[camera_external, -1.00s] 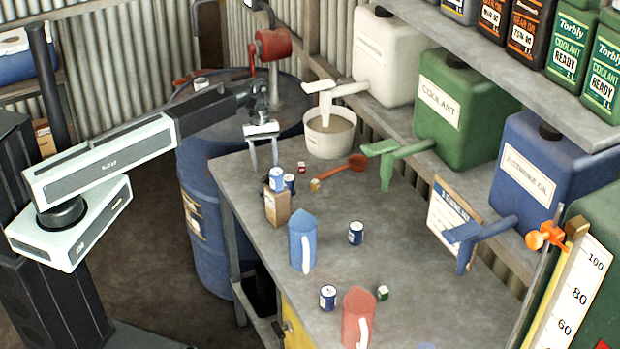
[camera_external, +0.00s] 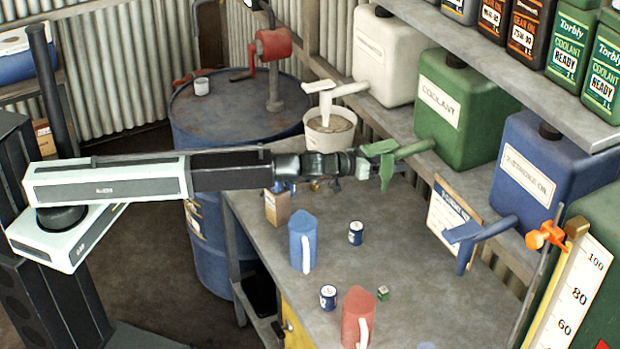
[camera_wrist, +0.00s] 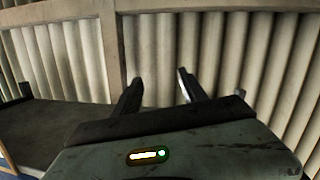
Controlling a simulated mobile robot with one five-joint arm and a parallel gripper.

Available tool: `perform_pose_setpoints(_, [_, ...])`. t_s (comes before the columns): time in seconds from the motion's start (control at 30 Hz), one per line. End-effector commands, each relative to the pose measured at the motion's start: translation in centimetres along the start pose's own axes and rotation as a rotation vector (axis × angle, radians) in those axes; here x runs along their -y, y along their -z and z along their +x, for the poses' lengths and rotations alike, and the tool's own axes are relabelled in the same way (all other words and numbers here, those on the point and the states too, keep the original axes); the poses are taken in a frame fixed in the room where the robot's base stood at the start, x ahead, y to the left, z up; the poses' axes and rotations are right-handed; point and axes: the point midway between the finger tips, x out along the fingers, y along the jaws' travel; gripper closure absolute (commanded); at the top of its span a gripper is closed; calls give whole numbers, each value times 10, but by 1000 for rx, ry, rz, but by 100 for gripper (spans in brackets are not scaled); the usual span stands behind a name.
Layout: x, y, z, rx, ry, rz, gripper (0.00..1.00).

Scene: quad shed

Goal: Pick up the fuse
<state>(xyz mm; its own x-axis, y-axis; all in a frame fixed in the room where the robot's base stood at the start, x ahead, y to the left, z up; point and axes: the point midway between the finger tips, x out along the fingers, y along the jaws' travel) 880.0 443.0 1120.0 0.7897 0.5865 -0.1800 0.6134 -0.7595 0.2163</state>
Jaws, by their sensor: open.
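No thing can be surely told as the fuse. A small green block (camera_external: 383,293) lies on the bench (camera_external: 400,240) right of the red jug. A small yellowish piece (camera_external: 315,185) shows just below my arm, partly hidden. My gripper (camera_external: 365,166) is above the far part of the bench, in front of the green tap, well away from the green block. In the wrist view my gripper (camera_wrist: 158,92) has its two fingers apart, with nothing between them. That view faces the corrugated wall (camera_wrist: 225,60) and shows no small bench items.
A blue jug (camera_external: 302,241), a red jug (camera_external: 357,316) and small cans (camera_external: 355,233) stand on the bench. Coolant (camera_external: 440,105) and two-stroke (camera_external: 540,175) containers with taps line the shelf. A pale bucket (camera_external: 328,135) and a blue drum (camera_external: 195,150) stand behind.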

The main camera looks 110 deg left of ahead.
Motion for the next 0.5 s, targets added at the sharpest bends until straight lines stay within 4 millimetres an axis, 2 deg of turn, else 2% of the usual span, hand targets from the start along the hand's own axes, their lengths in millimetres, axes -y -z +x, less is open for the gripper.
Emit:
perform_pose_setpoints(0.03, [-32, -2, -4, -25, -67, 17, 50])
perform_pose_setpoints(0.2, [-124, -10, -27, -89, -266, 61, 50])
perform_pose_setpoints(0.37, [-195, -36, -58, -103, -389, 96, 50])
perform_pose_setpoints(0.43, [-221, -56, -75, -88, -409, 110, 50])
perform_pose_setpoints(0.5, [-237, -84, -90, -54, -389, 125, 50])
